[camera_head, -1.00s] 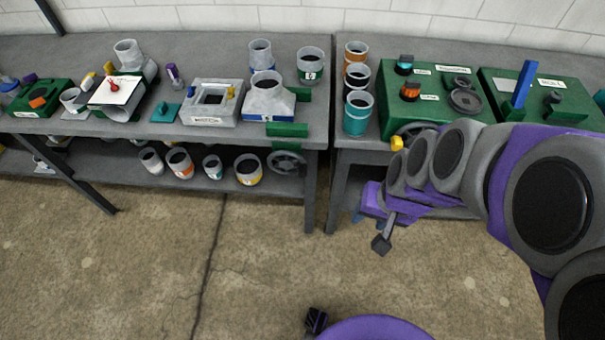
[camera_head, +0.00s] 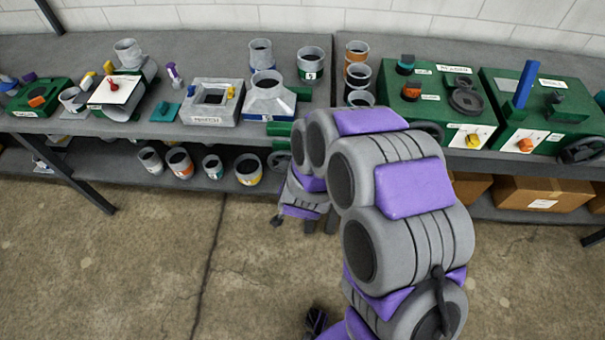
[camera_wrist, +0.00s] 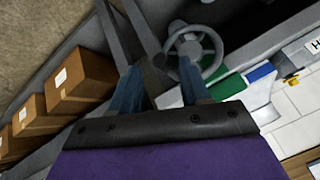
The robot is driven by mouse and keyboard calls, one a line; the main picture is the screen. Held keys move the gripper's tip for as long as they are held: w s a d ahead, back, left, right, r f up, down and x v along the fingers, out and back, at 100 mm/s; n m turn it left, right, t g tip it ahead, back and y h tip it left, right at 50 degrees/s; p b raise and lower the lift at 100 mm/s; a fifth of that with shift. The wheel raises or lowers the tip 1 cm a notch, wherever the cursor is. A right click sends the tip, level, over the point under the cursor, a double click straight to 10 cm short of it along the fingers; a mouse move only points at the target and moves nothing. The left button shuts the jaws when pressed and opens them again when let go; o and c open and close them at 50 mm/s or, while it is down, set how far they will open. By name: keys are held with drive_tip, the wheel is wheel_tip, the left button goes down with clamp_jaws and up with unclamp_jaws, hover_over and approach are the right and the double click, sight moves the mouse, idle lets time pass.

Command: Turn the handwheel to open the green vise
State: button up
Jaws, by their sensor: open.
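The green vise (camera_head: 280,130) sits at the front edge of the left bench, mostly hidden behind my arm in the head view. My gripper (camera_wrist: 157,75) is open, with two blue fingers apart and nothing held. The right finger overlaps the wheel's lower rim in view; I cannot tell whether they touch.
A grey funnel-shaped fitting (camera_head: 266,93) stands behind the vise. Several cups line the lower shelf, including an orange-banded one (camera_head: 179,162). A green machine (camera_head: 440,95) is on the right bench. Cardboard boxes (camera_head: 545,193) sit below it. The floor in front is clear.

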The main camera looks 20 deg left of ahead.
sight(287, 167)
drive_tip(key=s+d+f+n+t+y, duration=0.25)
drive_tip(key=s+f+n+t, duration=0.3)
drive_tip(key=f+t, duration=0.45)
drive_tip(key=shift+t+h, duration=0.35)
drive_tip(key=shift+t, duration=0.05)
drive_tip(key=shift+r+x, duration=0.2)
drive_tip(key=shift+x, duration=4.2)
drive_tip(key=shift+r+x, duration=0.2)
drive_tip(key=shift+x, duration=4.15)
clamp_jaws()
